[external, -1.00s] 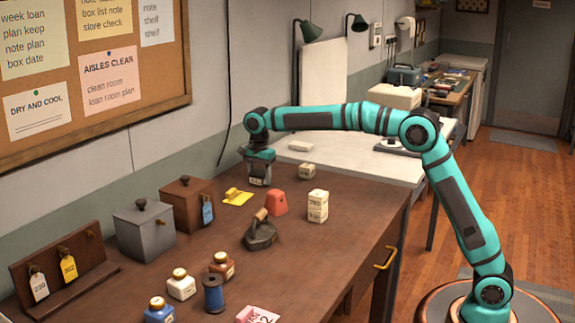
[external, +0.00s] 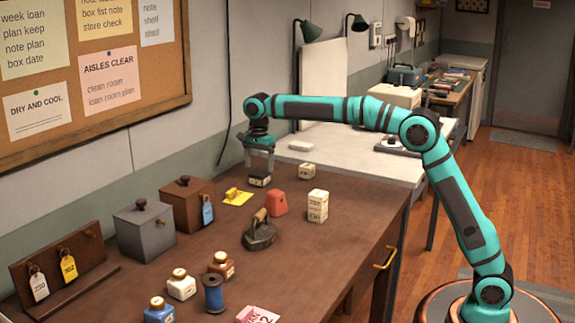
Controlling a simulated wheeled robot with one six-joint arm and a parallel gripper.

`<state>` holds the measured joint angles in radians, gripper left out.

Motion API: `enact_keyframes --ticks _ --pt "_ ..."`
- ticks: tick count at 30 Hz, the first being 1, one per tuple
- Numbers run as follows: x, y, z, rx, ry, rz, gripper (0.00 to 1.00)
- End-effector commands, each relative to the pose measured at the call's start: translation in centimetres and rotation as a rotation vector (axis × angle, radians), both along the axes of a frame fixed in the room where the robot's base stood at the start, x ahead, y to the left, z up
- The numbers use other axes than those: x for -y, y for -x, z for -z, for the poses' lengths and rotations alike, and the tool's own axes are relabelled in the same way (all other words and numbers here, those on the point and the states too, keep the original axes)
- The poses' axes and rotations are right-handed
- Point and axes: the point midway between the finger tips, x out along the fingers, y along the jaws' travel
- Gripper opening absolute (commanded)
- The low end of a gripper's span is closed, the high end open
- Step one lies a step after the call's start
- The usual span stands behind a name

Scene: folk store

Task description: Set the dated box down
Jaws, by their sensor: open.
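A small cream box with dark marks on its side (external: 260,180) rests on the brown table near the wall; its print is too small to read. My gripper (external: 260,168) points straight down just above this box, open. The fingertips are close to its top, and I cannot tell whether they still flank it. A taller cream box with printed lines (external: 317,206) stands upright to the right, and a small cream block (external: 306,171) lies behind it. I cannot read a date on any of them.
A yellow piece on a yellow sheet (external: 237,197), a red block (external: 277,203) and a dark iron (external: 260,232) are in front of my gripper. A brown box (external: 187,204) and grey box (external: 144,230) stand by the wall. The table's right front is clear.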

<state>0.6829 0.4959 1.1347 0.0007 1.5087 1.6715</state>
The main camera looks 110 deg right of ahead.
Motion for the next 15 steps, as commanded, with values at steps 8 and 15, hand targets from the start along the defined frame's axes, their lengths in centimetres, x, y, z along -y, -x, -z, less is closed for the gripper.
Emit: enact_keyframes --ticks 8,15 --pt "0.0 -0.1 -4.8 0.001 0.001 0.0 0.76" --pt "0.0 0.0 -6.6 -0.002 -0.001 0.001 0.76"
